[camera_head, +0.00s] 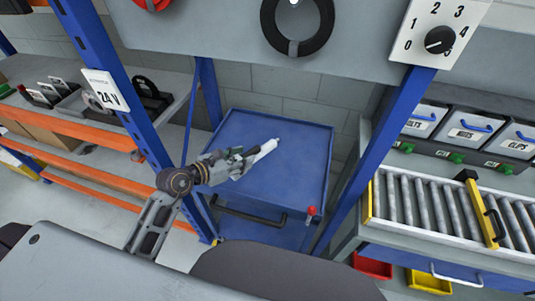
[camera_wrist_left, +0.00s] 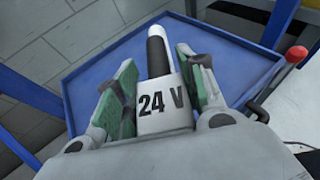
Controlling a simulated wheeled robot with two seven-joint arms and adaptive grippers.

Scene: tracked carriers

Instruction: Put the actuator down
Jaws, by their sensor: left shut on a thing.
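In the left wrist view the actuator (camera_wrist_left: 163,100) shows a grey body marked "24 V" with a dark and white rod pointing away. My left gripper (camera_head: 243,160) is shut on the actuator; its green-padded fingers (camera_wrist_left: 160,85) stand on both sides of the body. I cannot tell whether the actuator touches the blue top (camera_wrist_left: 95,85). My right gripper is not in view.
Blue posts (camera_head: 100,60) stand left and right of the cabinet; the left one bears a "24 V" sign (camera_head: 105,90). A red knob (camera_head: 311,210) rises at the cabinet's front right corner. A roller conveyor (camera_head: 440,205) lies to the right. Most of the blue top is clear.

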